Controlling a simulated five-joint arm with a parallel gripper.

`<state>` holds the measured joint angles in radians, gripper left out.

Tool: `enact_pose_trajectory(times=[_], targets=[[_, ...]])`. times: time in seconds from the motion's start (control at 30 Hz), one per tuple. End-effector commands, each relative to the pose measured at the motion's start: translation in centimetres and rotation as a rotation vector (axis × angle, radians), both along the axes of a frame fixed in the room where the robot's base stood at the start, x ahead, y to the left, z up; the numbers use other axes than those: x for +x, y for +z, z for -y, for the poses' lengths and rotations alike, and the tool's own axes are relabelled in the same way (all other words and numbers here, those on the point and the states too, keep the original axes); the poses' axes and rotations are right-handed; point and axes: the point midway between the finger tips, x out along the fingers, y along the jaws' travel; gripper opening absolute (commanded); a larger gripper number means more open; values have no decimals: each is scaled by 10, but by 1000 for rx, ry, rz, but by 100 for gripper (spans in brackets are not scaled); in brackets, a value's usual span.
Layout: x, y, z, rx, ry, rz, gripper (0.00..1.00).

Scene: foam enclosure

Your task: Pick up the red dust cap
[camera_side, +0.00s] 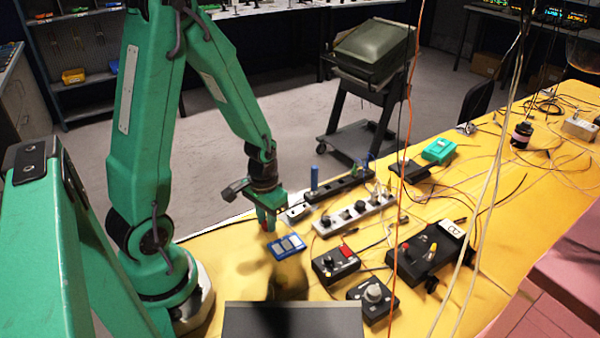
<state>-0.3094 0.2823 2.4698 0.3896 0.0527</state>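My green gripper (267,218) points down above the left part of the yellow table (230,255), just beyond a blue tray with grey blocks (287,246). I cannot tell whether that is the red dust cap or part of the fingers, or whether the fingers are closed. A small red piece (347,251) sits on a black box (335,264) to the right of the blue tray. Another black box (425,250) further right carries small red and yellow parts. I cannot tell which red piece is the dust cap.
A white strip with knobs (353,215) and a dark strip (340,186) lie right of my gripper. A black box with a grey knob (374,300) stands nearer. Thin cables hang over the right half. A dark panel (292,320) stands at the front edge.

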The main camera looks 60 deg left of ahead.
Motion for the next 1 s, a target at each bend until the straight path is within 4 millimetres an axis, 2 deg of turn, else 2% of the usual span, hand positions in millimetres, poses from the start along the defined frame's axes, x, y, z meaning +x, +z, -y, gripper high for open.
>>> enact_pose_trajectory(times=[0.03,0.07,0.57,1.0], targets=[[0,0,0,0,0,0,6],[0,0,0,0,0,0,2],[1,5,0,1,0,3,2],[1,39,0,1,0,5,2]])
